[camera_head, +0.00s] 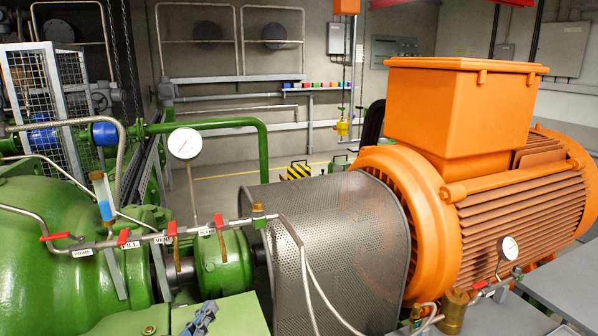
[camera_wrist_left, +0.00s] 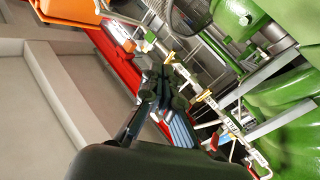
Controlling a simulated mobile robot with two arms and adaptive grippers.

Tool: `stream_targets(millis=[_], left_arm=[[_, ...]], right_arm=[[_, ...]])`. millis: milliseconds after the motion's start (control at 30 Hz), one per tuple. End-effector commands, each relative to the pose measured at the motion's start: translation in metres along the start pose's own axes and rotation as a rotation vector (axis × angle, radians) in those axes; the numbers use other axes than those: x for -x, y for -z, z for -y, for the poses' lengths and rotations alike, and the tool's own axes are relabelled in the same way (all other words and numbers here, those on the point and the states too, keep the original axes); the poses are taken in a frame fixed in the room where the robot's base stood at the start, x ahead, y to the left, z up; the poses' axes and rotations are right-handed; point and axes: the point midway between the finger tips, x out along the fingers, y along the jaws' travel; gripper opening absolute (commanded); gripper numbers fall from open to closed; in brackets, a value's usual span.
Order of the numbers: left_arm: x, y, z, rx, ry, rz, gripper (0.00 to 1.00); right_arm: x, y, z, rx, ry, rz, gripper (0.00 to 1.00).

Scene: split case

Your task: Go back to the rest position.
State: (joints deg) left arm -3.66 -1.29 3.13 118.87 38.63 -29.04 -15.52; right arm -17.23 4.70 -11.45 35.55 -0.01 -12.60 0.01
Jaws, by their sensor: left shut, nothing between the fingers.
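My left gripper (camera_head: 205,310) shows only as a small dark tip at the bottom of the head view, in front of the green pump housing. In the left wrist view the same gripper (camera_wrist_left: 168,75) is dark, with its fingers together and nothing between them. A pipe with red-handled valves and small labels runs beyond it. I cannot tell the exact gap between the gripper and the pipe. My right gripper is in neither view.
The green pump (camera_head: 50,250) fills the left. A perforated grey guard (camera_head: 340,250) joins it to the orange motor (camera_head: 460,110). A thin valve pipe (camera_head: 140,238) crosses in front, with a pressure gauge (camera_head: 184,143) above. Open floor lies behind.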

Motion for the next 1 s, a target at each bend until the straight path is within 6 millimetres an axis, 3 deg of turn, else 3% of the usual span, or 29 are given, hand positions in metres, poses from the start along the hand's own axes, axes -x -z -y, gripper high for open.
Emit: stream_targets(millis=[33,100,200,300,500,700,767,1000], left_arm=[[0.019,-0.035,-0.006,-0.044,-0.005,0.135,0.00],[0.050,-0.079,-0.010,-0.097,0.002,0.325,0.00],[0.100,-0.130,-0.009,-0.157,0.037,0.572,0.00],[0.147,-0.161,-0.004,-0.195,0.087,0.763,0.00],[0.224,-0.191,0.007,-0.243,0.189,1.029,0.00],[0.290,-0.200,0.015,-0.272,0.296,1.229,0.00],[0.308,-0.200,0.018,-0.278,0.330,1.282,0.00],[0.292,-0.264,0.041,-0.271,0.321,1.295,0.00]], right_arm=[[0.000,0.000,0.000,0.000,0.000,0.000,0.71],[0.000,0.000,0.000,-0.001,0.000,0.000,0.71],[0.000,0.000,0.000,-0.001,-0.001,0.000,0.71],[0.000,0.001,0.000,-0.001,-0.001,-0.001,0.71],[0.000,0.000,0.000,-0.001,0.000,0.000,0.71],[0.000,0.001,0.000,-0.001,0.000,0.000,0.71],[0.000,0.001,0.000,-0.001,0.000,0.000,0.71],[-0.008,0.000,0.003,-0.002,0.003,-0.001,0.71]])
